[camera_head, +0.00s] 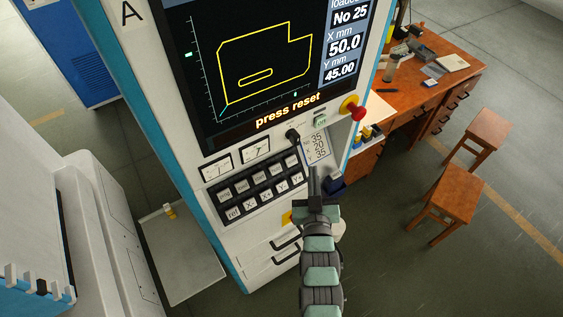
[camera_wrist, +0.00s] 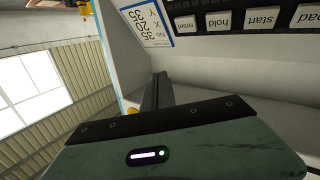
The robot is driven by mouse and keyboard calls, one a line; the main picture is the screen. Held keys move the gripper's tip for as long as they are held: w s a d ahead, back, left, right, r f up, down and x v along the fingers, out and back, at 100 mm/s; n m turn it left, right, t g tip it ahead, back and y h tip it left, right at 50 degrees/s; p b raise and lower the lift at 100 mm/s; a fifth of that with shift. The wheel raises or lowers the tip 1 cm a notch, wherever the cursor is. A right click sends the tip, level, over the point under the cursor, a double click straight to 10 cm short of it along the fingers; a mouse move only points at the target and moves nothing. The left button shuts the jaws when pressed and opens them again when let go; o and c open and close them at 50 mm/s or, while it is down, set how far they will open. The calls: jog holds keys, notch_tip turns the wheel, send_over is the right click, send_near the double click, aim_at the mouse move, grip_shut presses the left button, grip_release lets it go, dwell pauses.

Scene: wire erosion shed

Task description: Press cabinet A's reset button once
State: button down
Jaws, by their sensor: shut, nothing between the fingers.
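Cabinet A (camera_head: 135,18) stands in front of me, its screen (camera_head: 260,70) reading "press reset". Below the screen is a black key panel with two rows of pale keys. The reset button (camera_wrist: 185,22) shows clearly in the wrist view, at the end of a row beside hold; in the head view it is the small rightmost upper key (camera_head: 292,160). My gripper (camera_head: 313,172) is shut and empty. Its fingers (camera_wrist: 160,78) point toward the cabinet front, below the white card and to the right of the keys in the head view. I see no contact with the button.
A white card (camera_head: 318,147) with numbers is right of the keys. A red mushroom button (camera_head: 356,112), a black knob (camera_head: 293,135) and a green switch (camera_head: 320,121) sit nearby. Drawer handles (camera_head: 286,241) lie below. A wooden desk (camera_head: 440,75) and stools (camera_head: 450,198) stand at right.

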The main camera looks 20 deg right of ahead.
jog(key=b, duration=0.2)
send_near(295, 155)
jog(key=w+d+r, duration=0.2)
jog(key=w, duration=0.1)
jog(key=shift+w+a+f, duration=0.1)
jog(key=shift+w+f, duration=0.45)
jog(key=shift+w, duration=0.15)
jog(key=shift+f+b, duration=0.15)
jog(key=shift+b, duration=0.2)
dwell(1.4)
jog(key=shift+w+a+f, duration=0.1)
jog(key=shift+w+f, duration=0.05)
jog(key=shift+w, duration=0.15)
jog(key=shift+w+a+f+b, duration=0.1)
jog(key=shift+w+f+b, duration=0.1)
jog(key=shift+w+b, duration=0.15)
dwell(0.6)
jog(key=shift+s, duration=0.15)
jog(key=shift+s+r, duration=0.45)
jog(key=shift+s, duration=0.1)
jog(key=shift+d+r, duration=0.1)
jog(key=shift+d, duration=0.15)
